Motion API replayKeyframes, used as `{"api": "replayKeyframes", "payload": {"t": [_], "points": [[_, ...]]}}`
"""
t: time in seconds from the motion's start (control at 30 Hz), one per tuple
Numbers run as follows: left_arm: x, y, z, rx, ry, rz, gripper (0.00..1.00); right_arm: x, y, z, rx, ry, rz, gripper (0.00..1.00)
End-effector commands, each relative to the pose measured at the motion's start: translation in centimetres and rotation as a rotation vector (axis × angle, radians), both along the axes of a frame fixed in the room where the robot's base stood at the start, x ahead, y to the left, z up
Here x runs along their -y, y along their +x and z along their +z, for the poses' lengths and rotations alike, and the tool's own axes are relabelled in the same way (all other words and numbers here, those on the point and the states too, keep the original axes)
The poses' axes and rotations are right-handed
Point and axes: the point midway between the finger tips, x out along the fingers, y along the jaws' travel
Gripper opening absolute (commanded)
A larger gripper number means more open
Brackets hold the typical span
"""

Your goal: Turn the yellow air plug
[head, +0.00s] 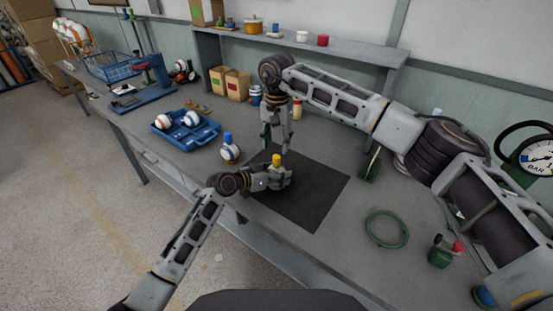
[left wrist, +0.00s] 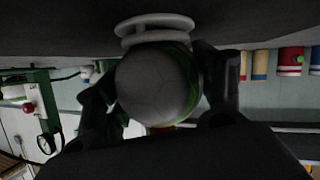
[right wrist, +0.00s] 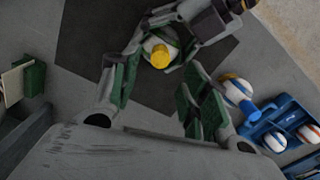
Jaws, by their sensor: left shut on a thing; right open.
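The yellow air plug (head: 276,160) stands on top of a ball held low over the black mat (head: 315,190) in the head view. My left gripper (head: 278,180) is shut on this ball. The left wrist view shows the ball (left wrist: 155,85), white with a green band, between the fingers, with a pale ring-shaped stand (left wrist: 155,28) against it. My right gripper (head: 275,140) is open and points down above and behind the plug. In the right wrist view the yellow plug (right wrist: 160,55) shows beyond the open fingers (right wrist: 152,100), apart from them.
A ball with a blue plug (head: 229,150) stands left of the mat, near a blue tray (head: 205,138) holding balls. A green hose ring (head: 387,229) and a green pump-like device (head: 440,252) lie to the right. The mat's right part is clear.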

Motion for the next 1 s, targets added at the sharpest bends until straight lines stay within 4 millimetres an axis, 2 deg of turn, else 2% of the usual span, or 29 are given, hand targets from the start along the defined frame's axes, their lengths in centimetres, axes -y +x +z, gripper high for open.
{"api": "replayKeyframes", "payload": {"t": [0.2,0.5,0.7,1.0], "points": [[0.0,0.0,0.0,0.000,0.000,0.000,0.44,0.0,-0.1,-3.1,-0.002,0.000,0.000,0.46],[0.0,0.0,0.0,0.000,0.000,0.000,0.44,-0.1,0.0,-6.4,-0.002,0.000,0.001,0.46],[0.0,0.0,0.0,0.000,0.000,0.000,0.44,-0.1,0.0,-7.4,0.000,0.000,0.001,0.46],[0.0,0.0,0.0,0.000,0.000,0.000,0.44,-0.1,0.0,-7.5,0.000,0.000,0.001,0.46]]}}
